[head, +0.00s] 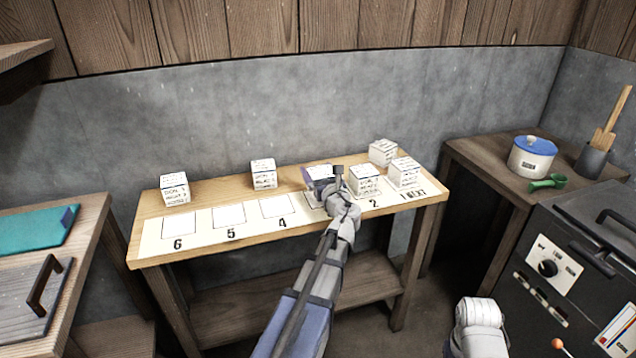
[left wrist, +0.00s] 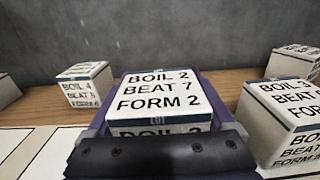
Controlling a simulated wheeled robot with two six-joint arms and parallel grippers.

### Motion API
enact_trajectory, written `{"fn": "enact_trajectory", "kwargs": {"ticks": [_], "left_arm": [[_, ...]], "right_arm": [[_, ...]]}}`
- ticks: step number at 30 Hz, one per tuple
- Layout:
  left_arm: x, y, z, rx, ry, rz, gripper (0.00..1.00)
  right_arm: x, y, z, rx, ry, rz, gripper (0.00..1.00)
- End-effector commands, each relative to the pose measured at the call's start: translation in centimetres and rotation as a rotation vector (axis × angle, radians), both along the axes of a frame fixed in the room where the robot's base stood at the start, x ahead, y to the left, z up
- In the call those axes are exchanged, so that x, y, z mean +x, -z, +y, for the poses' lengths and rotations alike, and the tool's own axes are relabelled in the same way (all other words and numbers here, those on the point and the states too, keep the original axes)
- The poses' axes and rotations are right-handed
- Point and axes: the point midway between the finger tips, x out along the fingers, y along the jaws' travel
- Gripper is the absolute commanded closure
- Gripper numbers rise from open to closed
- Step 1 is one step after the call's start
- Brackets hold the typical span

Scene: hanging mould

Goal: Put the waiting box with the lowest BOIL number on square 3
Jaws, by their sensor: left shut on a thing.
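My left gripper (head: 322,186) is shut on a white box (head: 318,171) at square 3, between squares 4 and 2. In the left wrist view the held box (left wrist: 160,92) reads BOIL 2, BEAT 7, FORM 2 and sits between the purple jaws (left wrist: 155,135). The gripper hides most of square 3, and I cannot tell whether the box touches it. A box (head: 263,173) behind the squares reads BOIL 4 in the left wrist view (left wrist: 85,83). Another box (head: 174,188) stands behind square 6. My right gripper is not visible.
A box (head: 364,181) stands on square 2, reading BOIL 3 in the left wrist view (left wrist: 285,120). Another box (head: 404,173) stands on square 1, with one (head: 383,152) behind it. Squares 4 (head: 277,207), 5 (head: 229,215) and 6 (head: 179,223) are empty.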

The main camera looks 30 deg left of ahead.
Motion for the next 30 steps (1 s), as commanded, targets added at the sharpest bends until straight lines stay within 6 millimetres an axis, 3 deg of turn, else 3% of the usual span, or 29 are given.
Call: {"fn": "enact_trajectory", "kwargs": {"ticks": [1,3,17,18,21,30], "left_arm": [[0.0,1.3,0.0,0.000,0.000,0.000,0.79],[0.0,2.0,0.0,0.000,0.000,0.000,0.79],[0.0,2.5,0.0,0.000,0.000,0.000,0.79],[0.0,2.3,0.0,0.000,0.000,0.000,0.08],[0.0,2.2,0.0,0.000,0.000,0.000,0.00],[0.0,1.7,0.0,0.000,0.000,0.000,0.00]], "right_arm": [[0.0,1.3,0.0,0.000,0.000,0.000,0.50],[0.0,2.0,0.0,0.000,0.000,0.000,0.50],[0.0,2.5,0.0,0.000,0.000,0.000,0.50],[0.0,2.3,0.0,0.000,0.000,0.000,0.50],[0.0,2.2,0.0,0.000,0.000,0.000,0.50],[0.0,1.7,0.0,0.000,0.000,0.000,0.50]]}}
